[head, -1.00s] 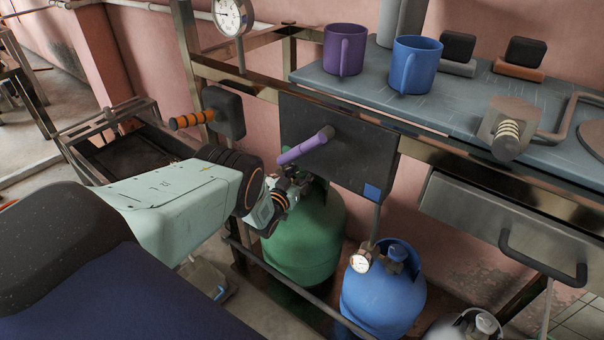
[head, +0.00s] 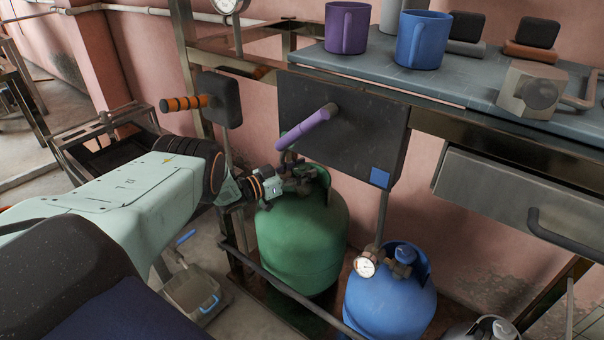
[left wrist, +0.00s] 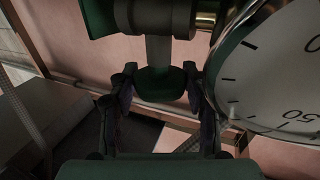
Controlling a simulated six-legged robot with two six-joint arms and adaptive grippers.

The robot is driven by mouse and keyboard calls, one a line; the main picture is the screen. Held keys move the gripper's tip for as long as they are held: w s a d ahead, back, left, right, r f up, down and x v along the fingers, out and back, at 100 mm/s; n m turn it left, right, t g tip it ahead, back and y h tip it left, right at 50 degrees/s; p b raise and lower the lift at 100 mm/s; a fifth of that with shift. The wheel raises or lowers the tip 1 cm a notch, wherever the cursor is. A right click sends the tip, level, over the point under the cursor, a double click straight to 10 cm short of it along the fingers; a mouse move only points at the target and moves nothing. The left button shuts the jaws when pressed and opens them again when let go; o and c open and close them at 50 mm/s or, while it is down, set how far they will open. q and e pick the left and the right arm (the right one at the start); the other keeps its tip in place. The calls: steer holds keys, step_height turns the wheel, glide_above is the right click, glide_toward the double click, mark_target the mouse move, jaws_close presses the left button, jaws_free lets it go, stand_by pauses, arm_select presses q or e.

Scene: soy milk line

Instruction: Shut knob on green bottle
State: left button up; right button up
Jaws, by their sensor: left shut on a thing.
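The green bottle (head: 300,240) stands on the floor rack below a dark panel. My left gripper (head: 298,180) is at its top, by the valve; its fingers look small and dark there. In the left wrist view the two fingers of my left gripper (left wrist: 160,92) stand on either side of a dark green knob (left wrist: 161,84) and are shut on it. A round dial gauge (left wrist: 278,75) is close beside the right finger in that view. In the head view the knob is mostly hidden by the gripper. My right gripper is not in view.
A blue bottle (head: 390,305) with a small gauge (head: 365,266) stands to the right. A purple lever (head: 306,129) sticks out from the dark panel (head: 350,145) just above my gripper. A metal rail (head: 285,288) runs in front of the bottles. An orange-banded handle (head: 185,103) is at left.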

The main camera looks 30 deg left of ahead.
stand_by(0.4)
arm_select(q)
steer(key=o, duration=1.1)
steer(key=v, duration=1.2)
steer(key=shift+a, duration=0.1)
